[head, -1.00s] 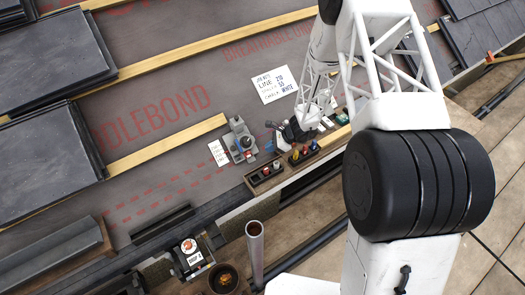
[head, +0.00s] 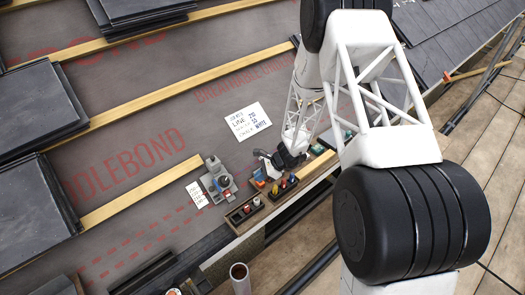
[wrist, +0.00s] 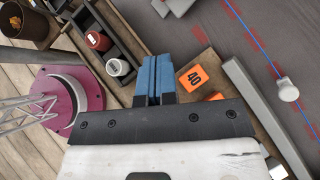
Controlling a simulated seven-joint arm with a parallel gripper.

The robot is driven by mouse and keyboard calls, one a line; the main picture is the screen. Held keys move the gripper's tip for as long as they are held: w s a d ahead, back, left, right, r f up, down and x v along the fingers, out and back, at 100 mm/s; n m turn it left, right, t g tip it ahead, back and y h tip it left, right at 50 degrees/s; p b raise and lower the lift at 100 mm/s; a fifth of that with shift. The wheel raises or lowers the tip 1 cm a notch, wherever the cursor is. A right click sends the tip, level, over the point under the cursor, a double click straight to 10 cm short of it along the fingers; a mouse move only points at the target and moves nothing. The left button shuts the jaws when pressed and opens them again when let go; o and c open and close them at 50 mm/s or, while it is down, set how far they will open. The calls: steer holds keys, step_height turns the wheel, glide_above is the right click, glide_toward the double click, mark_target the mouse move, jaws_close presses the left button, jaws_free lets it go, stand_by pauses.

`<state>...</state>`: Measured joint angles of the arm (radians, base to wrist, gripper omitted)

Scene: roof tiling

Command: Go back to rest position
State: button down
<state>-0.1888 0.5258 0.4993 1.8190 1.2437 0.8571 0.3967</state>
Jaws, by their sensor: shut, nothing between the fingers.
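My gripper (wrist: 158,78) shows in the wrist view with its two blue fingers together and nothing between them. It is above a wooden strip beside an orange block marked 40 (wrist: 191,77). In the head view my dark wrist (head: 288,158) hangs low over the roof's lower edge, close to the small holder trays. The fingertips are small and hard to make out there. My white lattice arm and a large black joint fill the right of that view and hide part of the roof behind.
A tray (head: 229,217) of small items and a grey tool (head: 217,181) sit near my gripper. A written card (head: 248,121) lies on the underlay (head: 150,105). Stacked slates (head: 38,108) lie left. A dark pot (wrist: 28,22) stands by the edge.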

steer(key=s+d+r+n+h, duration=0.1)
steer(key=s+d+r+n, duration=0.25)
steer(key=r, duration=0.75)
steer(key=s+d+r+n+h, duration=0.15)
steer(key=s+d+r, duration=0.25)
steer(key=r, duration=0.7)
steer(key=s+d+r+n+h, duration=0.1)
steer(key=s+d+r+n, duration=0.25)
steer(key=r, duration=0.75)
steer(key=s+d+r+n+t+h, duration=0.1)
steer(key=s+d+r+n+h, duration=0.1)
steer(key=s+d+r, duration=0.3)
steer(key=s+d+r+n+t+h, duration=0.1)
steer(key=s+d+r, duration=0.4)
steer(key=s, duration=0.7)
steer(key=s+d+r+n+t+h, duration=0.2)
steer(key=s+d+r, duration=0.3)
steer(key=s, duration=0.4)
steer(key=shift+s+r+n+t+h, duration=0.25)
steer(key=shift+r+n+t+h, duration=0.15)
steer(key=shift+r+n, duration=0.35)
